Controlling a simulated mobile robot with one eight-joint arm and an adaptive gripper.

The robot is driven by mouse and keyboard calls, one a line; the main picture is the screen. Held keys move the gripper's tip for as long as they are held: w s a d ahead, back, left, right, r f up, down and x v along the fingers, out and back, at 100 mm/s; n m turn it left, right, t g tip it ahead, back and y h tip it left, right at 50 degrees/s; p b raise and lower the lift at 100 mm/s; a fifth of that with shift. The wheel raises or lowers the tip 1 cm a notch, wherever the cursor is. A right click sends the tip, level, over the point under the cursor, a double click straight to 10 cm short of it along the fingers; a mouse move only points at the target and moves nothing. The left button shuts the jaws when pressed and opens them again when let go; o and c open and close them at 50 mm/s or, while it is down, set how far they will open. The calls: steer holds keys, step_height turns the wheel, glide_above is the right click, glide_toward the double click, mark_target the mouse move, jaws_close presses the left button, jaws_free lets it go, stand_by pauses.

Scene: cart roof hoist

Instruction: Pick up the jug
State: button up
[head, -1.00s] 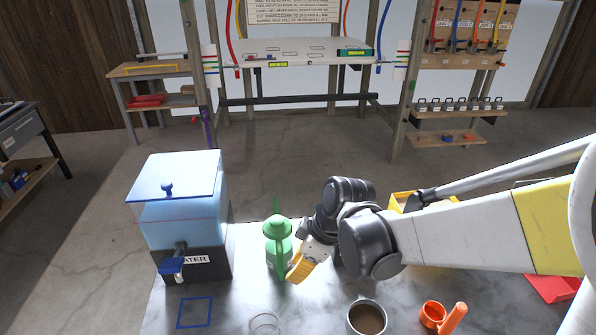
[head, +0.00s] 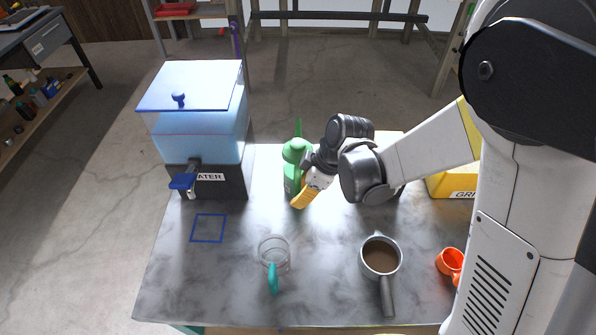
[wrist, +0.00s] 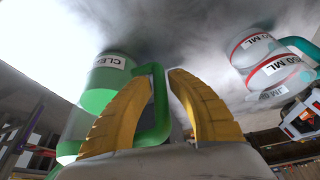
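A green jug (head: 294,172) with a lid and a side handle stands on the grey table, right of the water dispenser. My gripper (head: 300,201) is at its near right side. In the wrist view, the green jug (wrist: 98,92) is at the left with a label reading "CLE", the rest hidden. Its handle passes between the two yellow fingers of my gripper (wrist: 160,80). The fingers stand apart, with a gap beside the handle. A clear measuring cup (head: 274,254) with a teal handle stands nearer the front; it shows at the right in the wrist view (wrist: 268,62).
The water dispenser (head: 206,180) stands at the left, with a blue square outline (head: 208,228) before it. A grey pot of brown contents (head: 380,258), an orange cup (head: 451,262) and a yellow bin (head: 450,186) are at the right. The table's front left is clear.

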steer(key=shift+x, duration=0.9)
steer(key=shift+r, duration=0.1)
steer(key=shift+c, duration=0.3)
jaws_close()
steer(key=shift+r, duration=0.1)
